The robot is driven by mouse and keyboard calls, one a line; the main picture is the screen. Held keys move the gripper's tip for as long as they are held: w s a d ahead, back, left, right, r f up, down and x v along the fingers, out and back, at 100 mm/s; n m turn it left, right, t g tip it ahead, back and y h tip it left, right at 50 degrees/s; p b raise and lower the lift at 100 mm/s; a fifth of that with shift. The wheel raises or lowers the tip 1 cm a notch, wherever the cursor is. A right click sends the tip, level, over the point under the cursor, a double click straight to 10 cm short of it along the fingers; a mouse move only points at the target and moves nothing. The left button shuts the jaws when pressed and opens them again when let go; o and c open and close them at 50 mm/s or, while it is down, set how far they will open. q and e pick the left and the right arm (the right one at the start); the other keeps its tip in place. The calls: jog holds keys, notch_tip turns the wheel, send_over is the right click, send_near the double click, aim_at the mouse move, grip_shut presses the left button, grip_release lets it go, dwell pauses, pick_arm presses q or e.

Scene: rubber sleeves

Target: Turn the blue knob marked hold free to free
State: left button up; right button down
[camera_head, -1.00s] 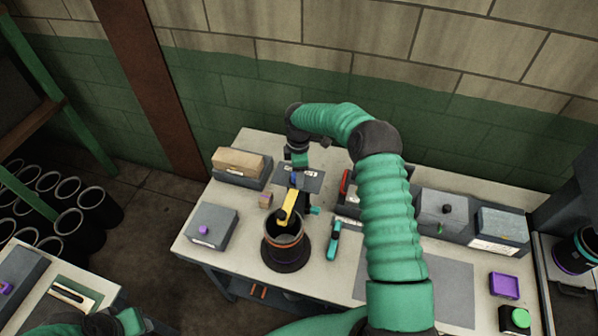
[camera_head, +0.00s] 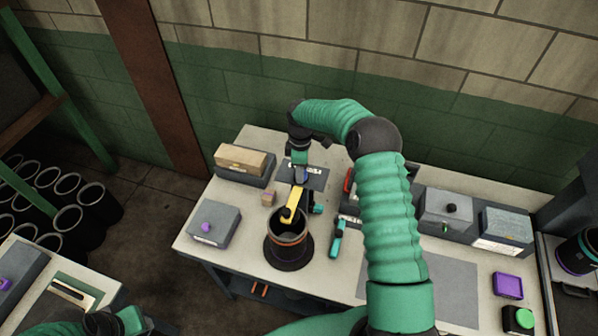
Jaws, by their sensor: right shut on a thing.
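The blue knob (camera_head: 304,173) is on a dark grey plate (camera_head: 318,178) with a white label, near the back of the workbench. My right gripper (camera_head: 302,177) points down from above and is shut on the blue knob. The gripper hides much of the knob, and the label is too small to read. I cannot tell which way the knob points. Part of my left arm shows at the bottom left edge; its fingers are not clear.
A black cup (camera_head: 289,254) with a yellow bent piece (camera_head: 294,204) stands in front of the plate. A teal-handled tool (camera_head: 337,238) lies to its right. Grey boxes (camera_head: 446,208) stand on the right, another with a purple knob (camera_head: 207,227) on the left.

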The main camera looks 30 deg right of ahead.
jog(key=m, duration=0.2)
jog(key=m+b, duration=0.2)
jog(key=m, duration=0.1)
jog(key=shift+w+d+r+m, duration=0.1)
jog(key=shift+d+m, duration=0.2)
jog(key=m+b, duration=0.1)
jog(key=m, duration=0.3)
jog(key=shift+m, duration=0.3)
jog(key=c, duration=1.3)
grip_release()
jog(key=o, duration=0.4)
jog(key=shift+s, duration=0.2)
